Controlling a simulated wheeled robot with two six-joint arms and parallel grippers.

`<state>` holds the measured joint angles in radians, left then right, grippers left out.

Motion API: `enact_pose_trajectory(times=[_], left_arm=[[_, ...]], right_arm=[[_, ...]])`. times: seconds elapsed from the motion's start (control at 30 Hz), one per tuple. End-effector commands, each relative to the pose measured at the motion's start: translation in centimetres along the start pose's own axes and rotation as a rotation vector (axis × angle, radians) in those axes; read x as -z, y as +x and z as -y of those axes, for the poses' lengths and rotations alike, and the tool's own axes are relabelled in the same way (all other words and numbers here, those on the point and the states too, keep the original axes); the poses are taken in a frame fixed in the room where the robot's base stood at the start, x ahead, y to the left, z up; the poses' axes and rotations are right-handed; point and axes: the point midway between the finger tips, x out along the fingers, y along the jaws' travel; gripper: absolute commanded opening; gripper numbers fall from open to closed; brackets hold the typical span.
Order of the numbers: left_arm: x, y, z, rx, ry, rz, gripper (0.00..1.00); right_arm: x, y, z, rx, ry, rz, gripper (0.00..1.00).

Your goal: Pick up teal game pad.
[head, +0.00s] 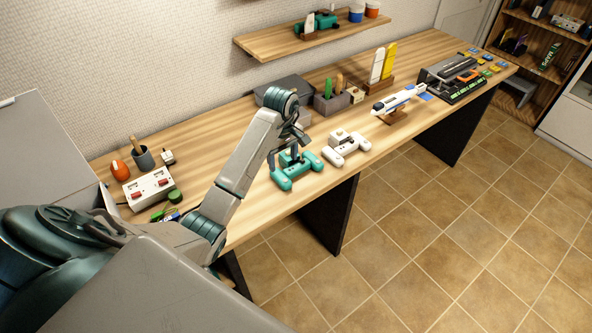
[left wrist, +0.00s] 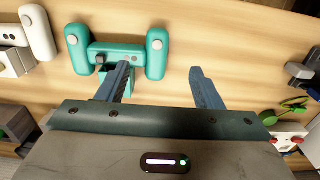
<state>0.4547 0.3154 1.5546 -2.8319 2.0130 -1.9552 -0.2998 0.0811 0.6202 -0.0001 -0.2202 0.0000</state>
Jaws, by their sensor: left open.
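The teal game pad (head: 284,180) lies near the front edge of the wooden desk, left of a white game pad (head: 346,147). My left gripper (head: 284,158) is open and above the teal pad in the head view, covering part of it. In the left wrist view the teal pad (left wrist: 157,58) lies beyond the fingers. One finger of my left gripper (left wrist: 160,78) overlaps the pad's middle, and the other is over bare wood to the right of the pad. My right gripper is not in view.
The desk (head: 240,225) also holds a dark box (head: 270,92) behind, a grey organiser (head: 332,103) and a model aircraft (head: 400,99) on a stand. A white switch box (head: 148,190) stands at left. A wall shelf (head: 262,46) hangs above.

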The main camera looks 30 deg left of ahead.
Motion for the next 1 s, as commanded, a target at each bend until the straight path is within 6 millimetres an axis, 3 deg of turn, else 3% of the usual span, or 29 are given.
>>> enact_pose_trajectory(times=[0.03,0.3,0.57,0.83,0.9,1.0], left_arm=[[0.0,1.1,0.0,-0.001,0.000,0.001,0.60],[-0.1,4.5,-0.1,-0.003,-0.001,0.001,0.60],[-0.2,5.3,-0.1,-0.004,-0.001,0.002,0.60],[-0.7,8.4,-0.4,-0.004,0.000,0.003,0.60],[-0.7,8.7,-0.3,0.001,-0.002,0.005,0.60],[-0.7,9.7,-0.3,-0.001,-0.002,0.003,0.60]], right_arm=[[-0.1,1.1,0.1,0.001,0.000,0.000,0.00],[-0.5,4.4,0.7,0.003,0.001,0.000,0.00],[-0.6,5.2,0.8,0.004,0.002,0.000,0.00],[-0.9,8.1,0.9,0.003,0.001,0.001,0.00],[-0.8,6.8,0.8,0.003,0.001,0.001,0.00],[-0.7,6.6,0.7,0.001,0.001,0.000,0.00]])
